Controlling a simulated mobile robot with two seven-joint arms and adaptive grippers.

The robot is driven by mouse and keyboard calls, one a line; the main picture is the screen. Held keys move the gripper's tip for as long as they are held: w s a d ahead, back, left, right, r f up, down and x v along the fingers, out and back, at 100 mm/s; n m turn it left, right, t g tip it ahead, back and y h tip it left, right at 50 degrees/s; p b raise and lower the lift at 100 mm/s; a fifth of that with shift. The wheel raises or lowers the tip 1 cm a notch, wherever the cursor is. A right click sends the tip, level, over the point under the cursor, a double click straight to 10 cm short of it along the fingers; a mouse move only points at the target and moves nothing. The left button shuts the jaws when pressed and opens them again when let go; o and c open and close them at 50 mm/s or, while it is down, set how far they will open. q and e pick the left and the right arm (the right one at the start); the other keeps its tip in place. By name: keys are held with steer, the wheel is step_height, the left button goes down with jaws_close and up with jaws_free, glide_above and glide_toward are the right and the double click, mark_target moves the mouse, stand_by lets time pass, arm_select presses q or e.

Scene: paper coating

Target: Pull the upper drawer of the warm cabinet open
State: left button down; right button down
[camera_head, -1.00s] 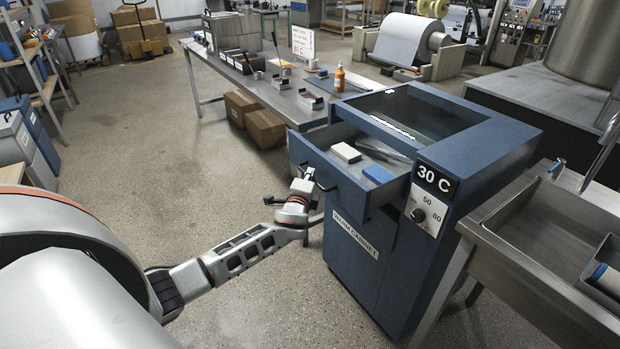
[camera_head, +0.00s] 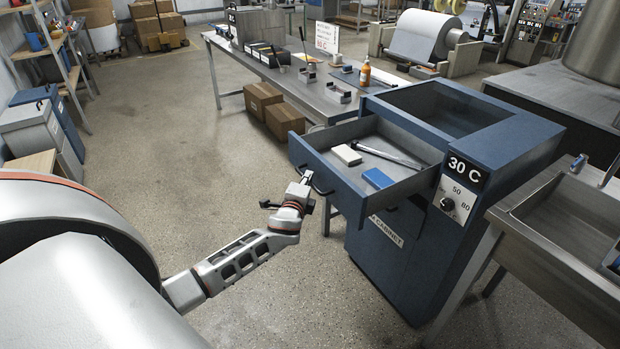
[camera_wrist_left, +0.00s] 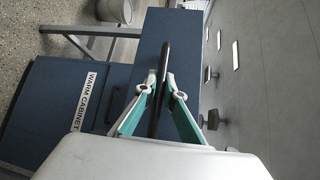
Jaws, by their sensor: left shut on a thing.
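The warm cabinet (camera_head: 395,265) is a blue cabinet with a 30 C display and a knob on its front right. Its upper drawer (camera_head: 335,180) is pulled out well toward me. In it lie a white block (camera_head: 346,154), a blue block (camera_head: 378,178) and a long thin tool (camera_head: 392,157). My left gripper (camera_head: 308,180) is at the drawer's front. In the left wrist view the left gripper (camera_wrist_left: 160,92) has its fingers on either side of the dark bar handle (camera_wrist_left: 165,62), shut on it. My right gripper is not in view.
A steel sink bench (camera_head: 560,230) stands close to the cabinet's right. A long work table (camera_head: 300,85) with small items and an orange bottle (camera_head: 365,73) is behind it. Cardboard boxes (camera_head: 284,119) sit under the table. The floor (camera_head: 190,170) left of the drawer is clear.

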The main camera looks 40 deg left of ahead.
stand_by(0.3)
arm_select(q)
steer(key=c, duration=2.1)
jaws_free()
steer(key=shift+c, duration=0.2)
steer(key=shift+s, duration=0.1)
steer(key=v, duration=1.2)
steer(key=shift+f, duration=0.1)
steer(key=s+d+f+n+g+h, duration=0.25)
steer(key=s+d+f+h, duration=0.25)
steer(key=s+d+f, duration=0.55)
steer(key=s+d+f+n+g+h, duration=0.1)
steer(key=s+d+f+n+h, duration=0.1)
steer(key=s+d+f+n, duration=0.2)
steer(key=s+d+f+n+h, duration=0.2)
steer(key=s+d+f+n, duration=0.2)
steer(key=s+d, duration=0.3)
steer(key=shift+s+d+f+g, duration=0.3)
steer(key=shift+s+d+g, duration=0.05)
steer(key=shift+d, duration=0.85)
